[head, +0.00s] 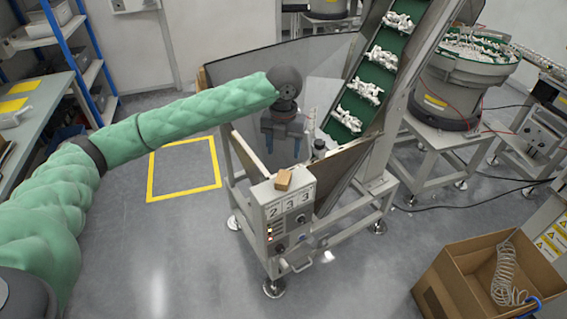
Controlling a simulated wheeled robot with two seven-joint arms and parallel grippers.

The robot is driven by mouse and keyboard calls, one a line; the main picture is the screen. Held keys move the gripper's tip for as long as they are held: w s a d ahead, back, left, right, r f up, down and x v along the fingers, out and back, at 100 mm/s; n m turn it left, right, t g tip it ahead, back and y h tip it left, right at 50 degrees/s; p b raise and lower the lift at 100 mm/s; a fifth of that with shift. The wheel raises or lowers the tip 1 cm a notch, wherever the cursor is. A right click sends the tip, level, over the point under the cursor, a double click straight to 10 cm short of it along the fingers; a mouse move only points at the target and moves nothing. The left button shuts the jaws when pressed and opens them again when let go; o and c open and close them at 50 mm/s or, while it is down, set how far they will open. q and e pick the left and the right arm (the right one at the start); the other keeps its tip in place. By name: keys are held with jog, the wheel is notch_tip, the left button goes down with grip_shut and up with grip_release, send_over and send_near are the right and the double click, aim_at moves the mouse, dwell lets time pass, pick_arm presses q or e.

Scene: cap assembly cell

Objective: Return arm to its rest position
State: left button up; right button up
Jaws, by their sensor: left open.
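My left arm (165,120), in a green padded sleeve, stretches from the lower left across to the hopper (330,85) of the conveyor machine. My left gripper (283,146) hangs down over the hopper's opening, its fingers apart. I see nothing between the fingers, though the fingertips are small and dark here. Whether it touches the hopper wall, I cannot tell. My right gripper is out of the picture.
A green inclined conveyor (363,88) carries white parts up from the hopper. A small brown block (284,180) sits on the control box (290,215). A cardboard box (450,275) stands at lower right, a bowl feeder (450,85) behind. Floor at left is clear around a yellow square (184,193).

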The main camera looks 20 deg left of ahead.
pick_arm(q)
jog(key=shift+r, duration=0.55)
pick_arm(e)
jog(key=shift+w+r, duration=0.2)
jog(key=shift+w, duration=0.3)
pick_arm(q)
jog(key=shift+d+f, duration=0.1)
